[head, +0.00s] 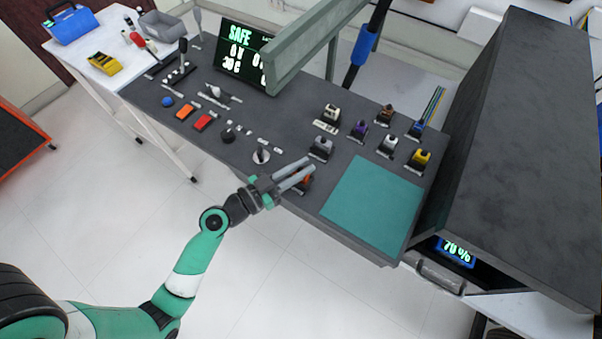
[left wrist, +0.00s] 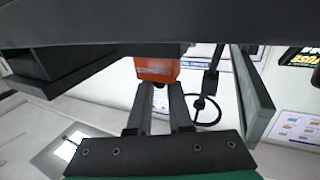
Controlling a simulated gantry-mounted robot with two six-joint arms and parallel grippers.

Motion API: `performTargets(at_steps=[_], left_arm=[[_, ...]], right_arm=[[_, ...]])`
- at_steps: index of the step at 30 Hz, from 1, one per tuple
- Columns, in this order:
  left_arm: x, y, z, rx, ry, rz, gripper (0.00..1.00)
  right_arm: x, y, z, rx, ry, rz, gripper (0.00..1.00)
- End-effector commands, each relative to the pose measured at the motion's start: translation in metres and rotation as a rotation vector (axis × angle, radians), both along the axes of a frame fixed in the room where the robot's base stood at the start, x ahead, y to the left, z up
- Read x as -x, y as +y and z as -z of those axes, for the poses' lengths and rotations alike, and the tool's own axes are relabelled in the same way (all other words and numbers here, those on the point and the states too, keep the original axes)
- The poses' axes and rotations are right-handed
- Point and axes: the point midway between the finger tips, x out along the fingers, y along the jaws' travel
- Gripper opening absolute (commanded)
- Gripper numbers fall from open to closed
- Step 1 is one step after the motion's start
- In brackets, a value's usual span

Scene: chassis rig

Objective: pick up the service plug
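An orange block-shaped plug (head: 306,183), which looks like the service plug, sits on the dark bench panel at its front edge, left of the teal mat. My left gripper (head: 302,170) reaches over it and partly hides it in the head view. Its two fingers are apart with a gap between them. In the left wrist view the orange plug (left wrist: 156,69) stands just beyond the fingertips (left wrist: 160,88), roughly in line with the gap. A narrow dark part shows at its near end. I cannot tell whether the fingers touch it. My right gripper is in neither view.
A grey connector (head: 320,149) stands close behind the left fingers. Several other coloured connectors stand further right, near the yellow one (head: 420,158). The teal mat (head: 372,208) is bare. A grey beam (head: 310,45) overhangs the bench, and a large dark box (head: 525,130) stands at right.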

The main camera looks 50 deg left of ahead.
Motion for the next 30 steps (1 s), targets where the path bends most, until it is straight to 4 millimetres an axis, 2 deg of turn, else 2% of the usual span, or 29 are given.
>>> performTargets(at_steps=[17, 20, 24, 26, 30], left_arm=[[0.0, 0.0, -0.005, 0.0, -0.001, 0.0, 0.0], [0.0, 0.0, -0.016, -0.001, -0.001, 0.0, 0.0], [0.003, 0.0, -0.041, -0.002, -0.002, -0.001, 0.0], [0.014, -0.002, -0.053, -0.002, -0.002, -0.002, 0.0], [0.045, -0.008, -0.093, -0.002, -0.002, -0.004, 0.0]], right_arm=[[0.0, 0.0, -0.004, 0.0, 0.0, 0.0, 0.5], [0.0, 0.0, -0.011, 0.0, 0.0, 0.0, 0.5], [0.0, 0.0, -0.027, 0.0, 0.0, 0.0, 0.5], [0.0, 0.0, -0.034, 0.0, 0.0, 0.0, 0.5], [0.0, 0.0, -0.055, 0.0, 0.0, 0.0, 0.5]])
